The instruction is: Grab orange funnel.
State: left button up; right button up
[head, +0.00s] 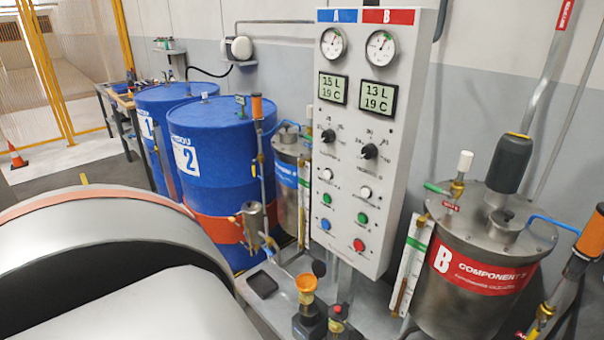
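Neither gripper is in view. A large pale rounded link, apparently of my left arm, fills the lower left and hides part of the floor.
The control panel (365,150) rises behind the funnel. Blue drums (215,150) stand at left, and a steel tank B (470,285) stands at right.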

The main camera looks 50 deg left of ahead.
aim_at(306, 281)
jog(key=u, duration=1.65)
jog(key=j+z, duration=0.1)
jog(key=z, duration=0.7)
jog(key=i+j+z, duration=0.1)
jog(key=j+z, duration=0.9)
jog(key=j, duration=0.3)
jog(key=k+j+z, duration=0.15)
jog(key=j, duration=0.75)
jog(key=k+j, duration=0.15)
jog(key=j, duration=0.3)
jog(key=i+z, duration=0.05)
